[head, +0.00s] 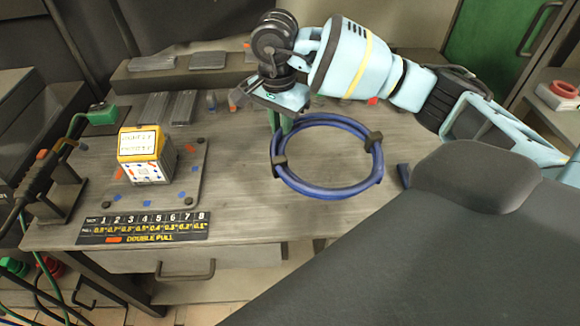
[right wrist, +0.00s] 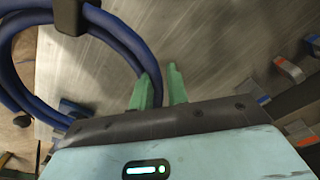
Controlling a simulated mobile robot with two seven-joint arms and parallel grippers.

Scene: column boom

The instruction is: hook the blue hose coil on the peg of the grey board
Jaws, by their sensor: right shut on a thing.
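The blue hose coil (head: 330,192) is a ring with black ties, in the middle of the head view over the grey table. My right gripper (head: 283,124), with green fingers, is at the coil's upper left and shut on the hose. In the right wrist view the blue hose coil (right wrist: 123,38) runs down between the fingers of my right gripper (right wrist: 161,88). I cannot tell whether the coil touches the table. I cannot make out the grey board's peg in either view. My left gripper is not in view.
A white and yellow box (head: 148,167) stands on a grey plate (head: 185,190) at the left of the table (head: 250,222). A numbered strip (head: 140,228) lies along the front edge. A raised ledge (head: 190,78) runs along the back. A red roll (head: 563,90) is at far right.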

